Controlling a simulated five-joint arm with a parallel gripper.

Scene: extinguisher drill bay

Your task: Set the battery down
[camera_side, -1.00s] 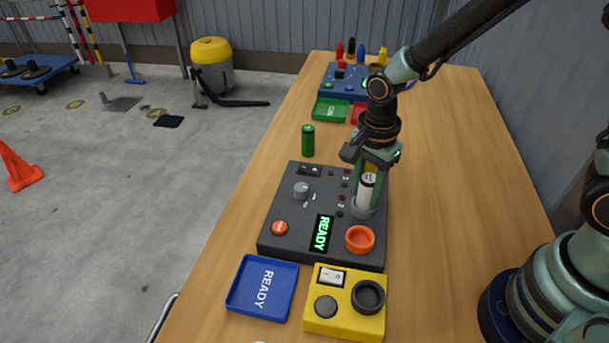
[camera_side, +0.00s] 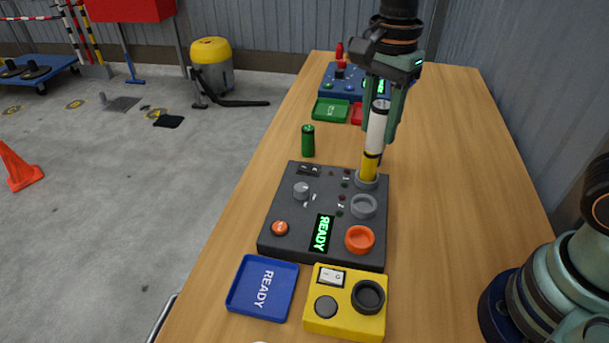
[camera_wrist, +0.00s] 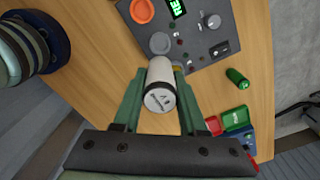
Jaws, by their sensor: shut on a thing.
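My gripper (camera_side: 381,122) is shut on a white battery (camera_side: 377,130), which hangs upright with its labelled dark-rimmed end (camera_wrist: 160,100) toward the wrist camera. A yellow battery (camera_side: 371,167) stands in the far grey ring (camera_side: 368,182) of the dark panel (camera_side: 290,215). In the side view the white battery's lower end lines up just above the yellow one; whether they touch I cannot tell. The nearer grey ring (camera_side: 363,206) is empty.
An empty orange ring (camera_side: 360,239) sits at the panel's near right. A blue READY tray (camera_side: 261,288) and a yellow box (camera_side: 345,300) lie in front. A green tray (camera_side: 331,110) and a blue panel (camera_side: 340,82) are behind. The table's right side is clear.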

